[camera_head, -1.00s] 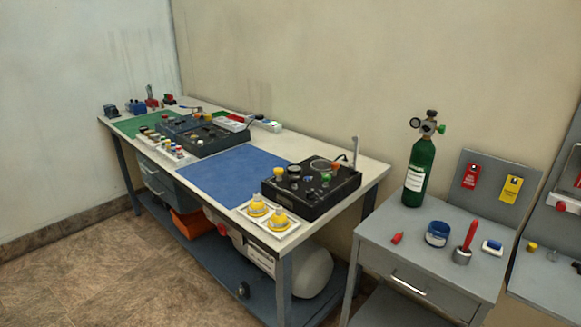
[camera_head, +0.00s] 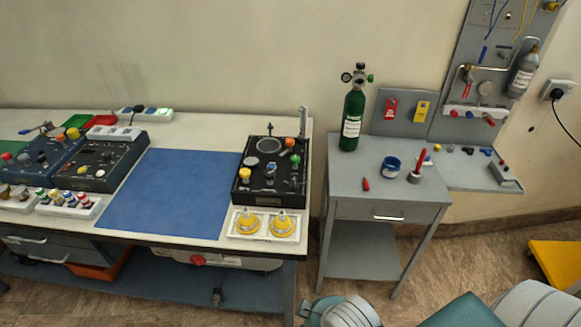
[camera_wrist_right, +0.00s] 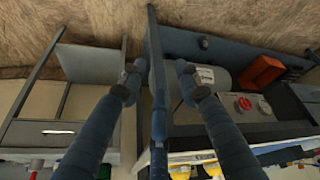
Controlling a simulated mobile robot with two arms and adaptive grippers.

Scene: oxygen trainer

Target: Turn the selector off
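A black trainer box (camera_head: 262,200) with several knobs stands on the right end of the long workbench. Its top carries a yellow knob (camera_head: 244,174), a green knob (camera_head: 295,158), an orange knob (camera_head: 290,142) and dark dials. I cannot tell which of these is the selector. In the right wrist view, my right gripper (camera_wrist_right: 159,78) has its two fingers spread apart with nothing between them. It is away from the box, facing the workbench legs and lower shelf. My left gripper is not in view.
A blue mat (camera_head: 170,195) lies left of the box, and two yellow domes (camera_head: 263,225) sit in front of it. A grey side table (camera_head: 350,180) bears a green cylinder (camera_head: 353,122). A gap separates it from the workbench. A yellow object (camera_head: 556,262) stands at far right.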

